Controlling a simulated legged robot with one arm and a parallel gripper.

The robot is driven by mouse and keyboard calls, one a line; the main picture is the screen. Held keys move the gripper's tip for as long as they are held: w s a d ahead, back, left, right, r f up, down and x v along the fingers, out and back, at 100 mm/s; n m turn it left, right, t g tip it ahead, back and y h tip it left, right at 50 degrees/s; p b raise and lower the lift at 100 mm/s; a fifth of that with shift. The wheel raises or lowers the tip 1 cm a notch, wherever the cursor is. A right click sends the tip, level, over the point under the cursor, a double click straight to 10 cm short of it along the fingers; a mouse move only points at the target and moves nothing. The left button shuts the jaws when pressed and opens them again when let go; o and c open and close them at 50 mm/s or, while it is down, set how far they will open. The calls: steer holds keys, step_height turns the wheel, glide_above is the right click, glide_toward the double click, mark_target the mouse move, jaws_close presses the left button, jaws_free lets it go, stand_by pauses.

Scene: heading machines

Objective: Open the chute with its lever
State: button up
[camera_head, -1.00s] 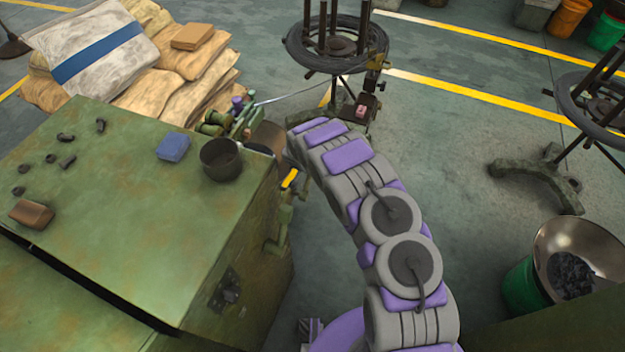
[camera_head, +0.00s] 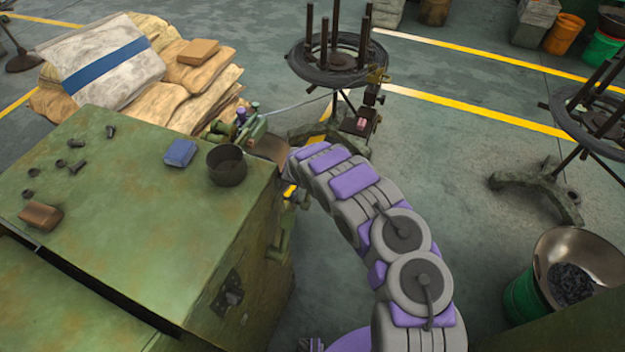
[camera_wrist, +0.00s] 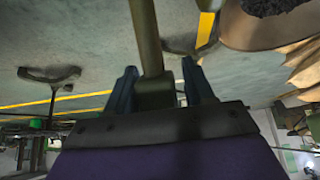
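In the wrist view, an olive-green bar (camera_wrist: 146,35), likely the lever, comes down from the top edge between the two dark blue fingers of my gripper (camera_wrist: 160,88). The bar ends in a thicker block near the palm. The fingers stand apart, one on each side; a gap shows between bar and right finger. Contact with the block is unclear. In the head view, my gripper is hidden beyond my bent grey and purple arm, at the far right side of the green machine (camera_head: 130,240). I cannot make out the chute with certainty.
A wire-coil stand (camera_head: 335,62) is beyond my arm. A green bin (camera_head: 522,300) with a metal pan stands right. Open floor lies between.

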steer(key=shift+o, duration=0.6)
steer(key=shift+d+r, duration=0.1)
